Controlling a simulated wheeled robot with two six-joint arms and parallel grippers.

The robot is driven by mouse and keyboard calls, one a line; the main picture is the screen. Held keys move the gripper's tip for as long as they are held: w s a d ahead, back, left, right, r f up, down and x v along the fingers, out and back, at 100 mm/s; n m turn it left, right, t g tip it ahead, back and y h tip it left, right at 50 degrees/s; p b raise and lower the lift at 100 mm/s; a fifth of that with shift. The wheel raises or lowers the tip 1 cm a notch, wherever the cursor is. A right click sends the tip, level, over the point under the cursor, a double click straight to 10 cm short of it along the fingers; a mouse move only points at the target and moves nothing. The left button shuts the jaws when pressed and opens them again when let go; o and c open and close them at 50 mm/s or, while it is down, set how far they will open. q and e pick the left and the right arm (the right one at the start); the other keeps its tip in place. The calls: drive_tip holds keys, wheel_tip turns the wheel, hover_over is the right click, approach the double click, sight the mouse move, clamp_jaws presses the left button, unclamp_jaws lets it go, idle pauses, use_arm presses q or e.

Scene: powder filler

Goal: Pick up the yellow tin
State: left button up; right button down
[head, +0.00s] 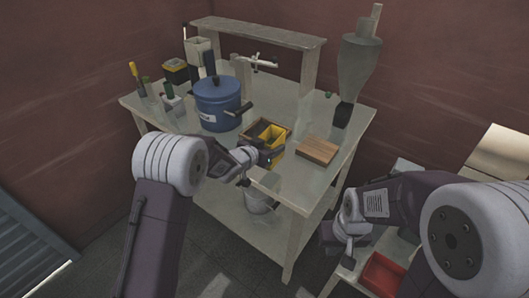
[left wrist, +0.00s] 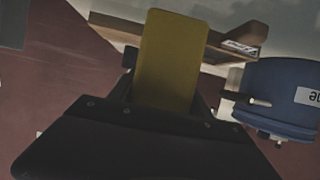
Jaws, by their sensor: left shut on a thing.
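The yellow tin (head: 277,149) is an open-topped box at the front middle of the workbench, by a brown wooden tray (head: 249,132). My left gripper (head: 266,160) is shut on it from the near side. In the left wrist view the tin (left wrist: 172,58) stands up between the dark fingers, with the tray (left wrist: 222,45) behind it. I cannot tell whether the tin is clear of the tray or bench. My right gripper (head: 348,247) hangs low at the right, away from the tin; its jaw opening is unclear.
A blue pot (head: 213,108) stands left of the tin; it also shows in the left wrist view (left wrist: 282,100). A wooden block (head: 317,150) lies to the right. A grey hopper (head: 358,68) stands at the back right. A red bin (head: 383,273) sits on the lower right table.

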use_arm(q)
drive_tip(key=s+d+r+b, duration=0.1)
drive_tip(key=s+d+r, duration=0.3)
drive_tip(key=d, duration=0.4)
drive_tip(key=shift+d+r, duration=0.25)
drive_tip(key=shift+r, duration=0.6)
drive_tip(key=shift+w, duration=0.1)
